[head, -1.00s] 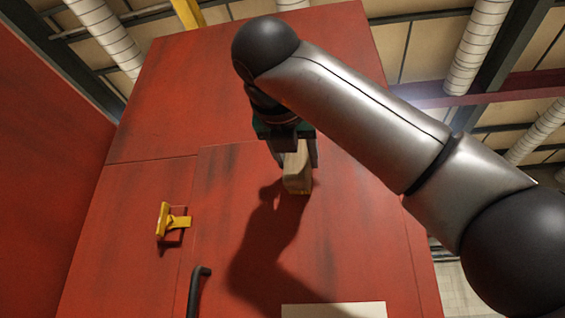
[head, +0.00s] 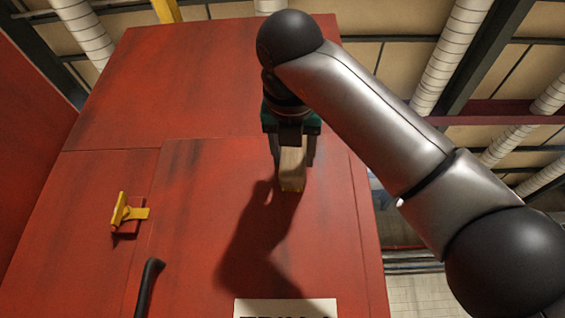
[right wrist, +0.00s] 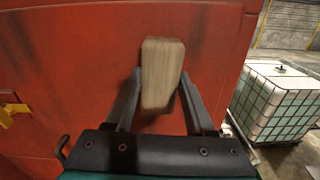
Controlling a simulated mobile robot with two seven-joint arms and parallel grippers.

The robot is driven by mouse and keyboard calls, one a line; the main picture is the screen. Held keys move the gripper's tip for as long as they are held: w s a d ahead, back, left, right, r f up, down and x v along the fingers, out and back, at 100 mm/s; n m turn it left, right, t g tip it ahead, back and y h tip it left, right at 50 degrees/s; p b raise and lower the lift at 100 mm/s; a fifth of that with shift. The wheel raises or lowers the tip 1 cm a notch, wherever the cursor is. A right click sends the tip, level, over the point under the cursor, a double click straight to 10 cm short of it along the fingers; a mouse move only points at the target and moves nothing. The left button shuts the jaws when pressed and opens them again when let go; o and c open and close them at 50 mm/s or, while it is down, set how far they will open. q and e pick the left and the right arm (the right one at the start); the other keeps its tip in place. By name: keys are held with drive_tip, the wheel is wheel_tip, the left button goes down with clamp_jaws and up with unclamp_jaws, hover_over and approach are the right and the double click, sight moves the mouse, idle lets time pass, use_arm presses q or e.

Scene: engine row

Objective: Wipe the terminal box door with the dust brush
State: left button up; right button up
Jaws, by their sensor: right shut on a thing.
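The terminal box door (head: 200,220) is a red panel with dark smudges on the tall red box. My right gripper (head: 292,165) is shut on the dust brush (head: 292,172), a pale wooden block, in front of the upper part of the door. In the right wrist view the brush's wooden back (right wrist: 162,72) sits between the two fingers (right wrist: 158,105). The bristles are mostly hidden, with a thin yellowish edge at the bottom. I cannot tell whether they touch the door. My left gripper is not in view.
A yellow latch (head: 128,212) sticks out at the door's left edge. A black handle (head: 148,285) is below it, and a white label (head: 285,308) is at the bottom. A caged white tank (right wrist: 283,100) stands to the right in the wrist view.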

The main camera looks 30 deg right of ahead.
drive_tip(key=shift+s+d, duration=0.65)
drive_tip(key=shift+d, duration=0.35)
drive_tip(key=b+v, duration=0.1)
drive_tip(key=v, duration=0.5)
drive_tip(key=shift+b, duration=0.3)
drive_tip(key=shift+v, duration=1.5)
drive_tip(key=shift+a, duration=0.1)
